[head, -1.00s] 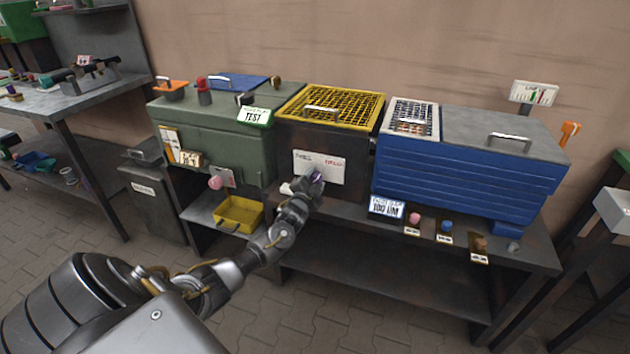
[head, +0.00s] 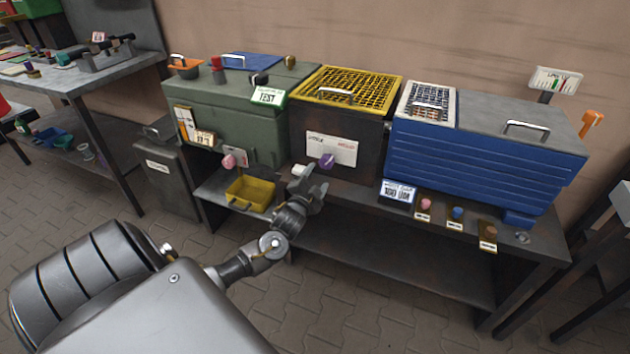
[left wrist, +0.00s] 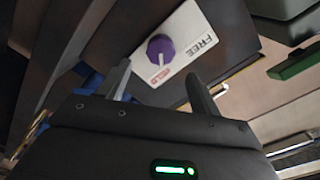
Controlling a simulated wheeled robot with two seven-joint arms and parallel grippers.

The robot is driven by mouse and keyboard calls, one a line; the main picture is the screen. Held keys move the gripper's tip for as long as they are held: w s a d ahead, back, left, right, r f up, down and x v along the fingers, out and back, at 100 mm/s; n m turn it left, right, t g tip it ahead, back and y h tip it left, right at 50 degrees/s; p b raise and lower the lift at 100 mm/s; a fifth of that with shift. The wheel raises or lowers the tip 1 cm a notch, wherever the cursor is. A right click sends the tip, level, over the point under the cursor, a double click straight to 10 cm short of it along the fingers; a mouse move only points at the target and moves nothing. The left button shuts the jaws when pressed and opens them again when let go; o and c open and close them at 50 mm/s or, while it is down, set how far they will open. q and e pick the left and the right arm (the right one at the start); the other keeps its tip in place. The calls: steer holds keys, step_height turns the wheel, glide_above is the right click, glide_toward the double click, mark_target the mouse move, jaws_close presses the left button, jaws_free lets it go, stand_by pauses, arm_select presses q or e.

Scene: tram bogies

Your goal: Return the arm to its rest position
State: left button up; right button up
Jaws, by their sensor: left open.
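My left arm reaches in from the left in the head view. Its gripper (head: 308,192) is open and empty, just in front of the dark box with the yellow grid top. The purple knob (head: 327,160) on the white plate (head: 344,151) is apart from the gripper, just up and to its right. In the left wrist view the open fingers (left wrist: 160,88) point toward the purple knob (left wrist: 160,48), with a gap between. The plate reads FREE and HELD there. My right gripper is not in view.
The bench carries a green box (head: 240,115), the yellow-grid box (head: 347,88) and a blue box (head: 480,155). A yellow tray (head: 250,192) sits on the lower shelf close to the gripper. Small coloured buttons (head: 457,213) line the bench front. Floor in front is free.

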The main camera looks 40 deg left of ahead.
arm_select(q)
steer(key=shift+s+d, duration=0.2)
steer(key=shift+s, duration=0.4)
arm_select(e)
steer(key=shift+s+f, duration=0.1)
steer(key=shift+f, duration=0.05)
arm_select(q)
steer(key=shift+f, duration=0.1)
